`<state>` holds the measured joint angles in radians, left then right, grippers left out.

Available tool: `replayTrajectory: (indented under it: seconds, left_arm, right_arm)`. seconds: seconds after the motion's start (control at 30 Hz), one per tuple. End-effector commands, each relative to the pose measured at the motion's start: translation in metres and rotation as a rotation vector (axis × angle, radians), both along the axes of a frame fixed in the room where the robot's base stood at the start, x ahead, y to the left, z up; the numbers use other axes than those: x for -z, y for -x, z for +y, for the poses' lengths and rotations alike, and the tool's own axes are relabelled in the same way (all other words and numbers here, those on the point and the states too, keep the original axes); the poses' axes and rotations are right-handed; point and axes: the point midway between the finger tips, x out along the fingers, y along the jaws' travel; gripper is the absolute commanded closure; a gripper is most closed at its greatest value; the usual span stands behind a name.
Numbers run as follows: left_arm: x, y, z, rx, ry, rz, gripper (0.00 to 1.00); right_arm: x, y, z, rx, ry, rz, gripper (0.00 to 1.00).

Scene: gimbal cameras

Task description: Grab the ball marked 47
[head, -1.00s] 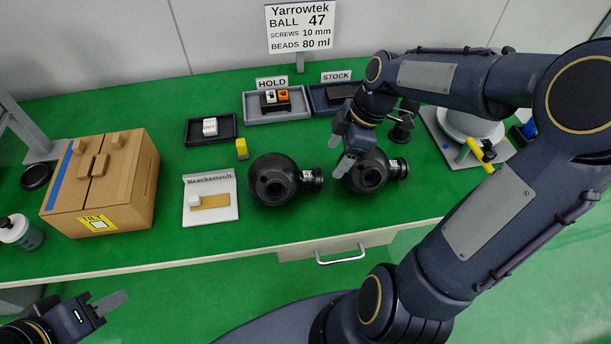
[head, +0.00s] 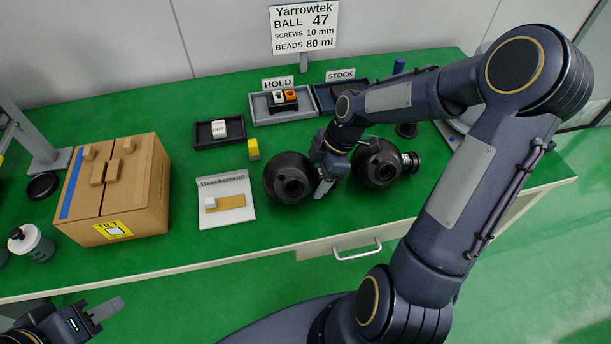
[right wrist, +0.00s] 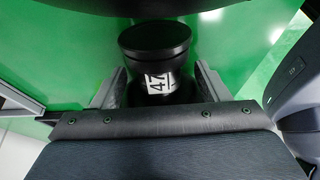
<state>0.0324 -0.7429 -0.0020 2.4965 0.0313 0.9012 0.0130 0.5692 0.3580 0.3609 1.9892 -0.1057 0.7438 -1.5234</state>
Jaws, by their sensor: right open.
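The ball marked 47 is a dark round ball (head: 288,180) with a round opening, on the green table in the head view. Its neck is hidden there behind my right gripper (head: 325,182). In the right wrist view the black neck, with its white label 47 (right wrist: 157,82), stands between the two fingers of my right gripper (right wrist: 157,92). The fingers are apart, with gaps visible beside the neck. A second dark ball (head: 376,165) with a neck sits close to the right. My left gripper (head: 100,314) is low at the left, away from the table things; its jaw gap is unclear.
A cardboard box (head: 143,190), a Brackenvolt board (head: 240,213) and a yellow block (head: 253,150) lie to the left. The HOLD tray (head: 262,112), STOCK tray (head: 325,99) and a sign (head: 305,27) are behind. The table front edge is close.

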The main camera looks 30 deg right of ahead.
Motion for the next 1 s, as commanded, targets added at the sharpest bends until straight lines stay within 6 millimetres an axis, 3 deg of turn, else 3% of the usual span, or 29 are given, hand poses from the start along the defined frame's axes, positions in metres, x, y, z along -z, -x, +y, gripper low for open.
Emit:
replayTrajectory:
  seconds: [0.07, 0.5, 0.83, 1.0]
  left_arm:
    - [0.000, 0.000, 0.000, 0.000, 0.000, 0.000, 0.64]
    - [0.000, 0.000, 0.000, 0.000, 0.000, 0.000, 0.64]
    - [0.000, 0.000, 0.000, 0.000, 0.000, 0.000, 0.64]
    - [-0.002, 0.000, 0.000, 0.000, 0.000, 0.000, 0.64]
  right_arm:
    - [0.000, 0.000, 0.000, 0.000, 0.000, 0.000, 0.35]
    - [-0.001, 0.000, 0.000, 0.000, 0.000, 0.000, 0.93]
    - [-0.004, -0.001, 0.000, 0.000, 0.000, -0.002, 0.95]
    - [-0.017, -0.001, 0.000, 0.000, 0.002, -0.005, 0.95]
